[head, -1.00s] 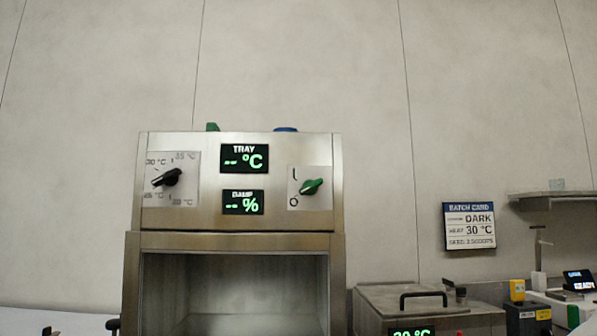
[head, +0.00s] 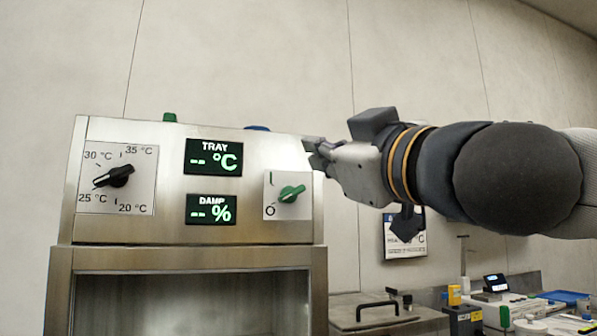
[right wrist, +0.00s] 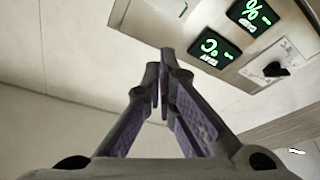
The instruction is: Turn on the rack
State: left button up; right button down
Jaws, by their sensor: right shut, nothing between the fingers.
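The steel rack cabinet (head: 62,262) stands at the left in the head view. Its panel carries a green rotary switch (head: 291,193) between I and O marks; the displays read dashes. A black dial (head: 115,176) has its narrow end toward the lower left, near 25 °C. The tray display (head: 213,157) and damp display (head: 211,209) are lit; they also show in the right wrist view. My right gripper (head: 313,150) is shut and empty, at the panel's upper right edge, above and right of the switch. In the right wrist view its fingertips (right wrist: 163,78) meet. My left gripper is not in view.
A batch card (head: 392,245) on the wall is partly covered by my right arm. A lidded steel unit (head: 345,312) stands right of the cabinet. A yellow-topped bottle (head: 454,294) and other small equipment stand farther right. A green and a blue item sit on the cabinet's top.

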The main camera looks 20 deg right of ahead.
notch_tip(320, 180, up, 3)
send_over(291, 194)
jog(key=s+a, duration=0.1)
jog(key=s, duration=0.1)
jog(key=shift+w+f, duration=0.1)
jog(key=shift+w, duration=0.15)
jog(key=f, duration=0.1)
jog(key=d+f, duration=0.1)
jog(key=shift+s+d+f, duration=0.1)
jog(key=shift+d+f, duration=0.1)
jog(key=shift+f, duration=0.1)
jog(key=shift+s+d+f, duration=0.1)
jog(key=shift+d+f, duration=0.2)
jog(key=shift+f, duration=0.15)
jog(key=shift+d, duration=0.1)
